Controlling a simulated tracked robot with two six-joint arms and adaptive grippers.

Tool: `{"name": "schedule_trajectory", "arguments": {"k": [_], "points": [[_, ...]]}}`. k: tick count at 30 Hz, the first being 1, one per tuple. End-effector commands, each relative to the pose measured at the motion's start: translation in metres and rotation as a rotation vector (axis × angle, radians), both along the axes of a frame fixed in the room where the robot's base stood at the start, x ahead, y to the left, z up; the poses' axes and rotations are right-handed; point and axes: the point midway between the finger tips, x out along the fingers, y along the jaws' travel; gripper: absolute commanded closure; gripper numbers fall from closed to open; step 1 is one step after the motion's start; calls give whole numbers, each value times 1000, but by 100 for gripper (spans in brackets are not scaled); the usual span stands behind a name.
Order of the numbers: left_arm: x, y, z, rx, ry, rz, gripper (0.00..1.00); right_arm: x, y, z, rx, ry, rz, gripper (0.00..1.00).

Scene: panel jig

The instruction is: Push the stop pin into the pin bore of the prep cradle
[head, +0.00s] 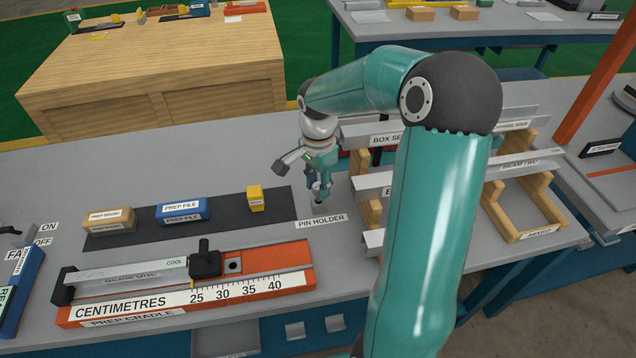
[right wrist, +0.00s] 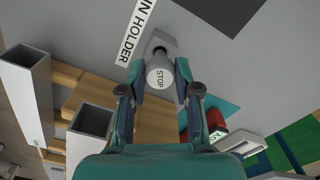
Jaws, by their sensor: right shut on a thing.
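The stop pin (right wrist: 160,76), a pale grey cylinder marked STOP, is between the fingers of my right gripper (head: 318,186) in the right wrist view. The gripper is shut on it and points down at the small grey pin holder (right wrist: 158,42). The pin's lower end meets the holder; how deep it sits I cannot tell. The fingers hide most of the pin in the head view. The orange prep cradle (head: 291,285) lies in front, with a centimetre scale. Its dark pin bore (head: 233,266) is open and empty, right of a black clamp (head: 205,262). My left gripper is not in view.
A grey beam (head: 130,276) lies on the cradle. On the dark mat (head: 233,210) stand a tan prep brush (head: 108,219), a blue prep file (head: 183,211) and a yellow block (head: 255,198).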

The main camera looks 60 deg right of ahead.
Motion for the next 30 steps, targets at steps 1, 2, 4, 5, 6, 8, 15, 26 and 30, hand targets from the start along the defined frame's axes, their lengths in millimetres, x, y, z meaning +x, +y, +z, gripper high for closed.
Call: {"name": "schedule_trajectory", "arguments": {"k": [1,2,4,5,6,8,15,26,30], "points": [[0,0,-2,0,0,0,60,0,0,-3,0,0,0,100],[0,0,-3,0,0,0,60,0,0,-3,0,0,0,100],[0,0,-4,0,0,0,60,0,0,-5,0,0,0,100],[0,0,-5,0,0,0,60,0,0,-6,0,0,0,100],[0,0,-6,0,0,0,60,0,0,-7,0,0,0,100],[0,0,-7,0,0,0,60,0,0,-8,0,0,0,100],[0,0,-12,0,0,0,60,0,0,-14,0,0,0,100],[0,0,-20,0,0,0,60,0,0,-23,0,0,0,100],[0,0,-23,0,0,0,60,0,0,-27,0,0,0,100]]}}
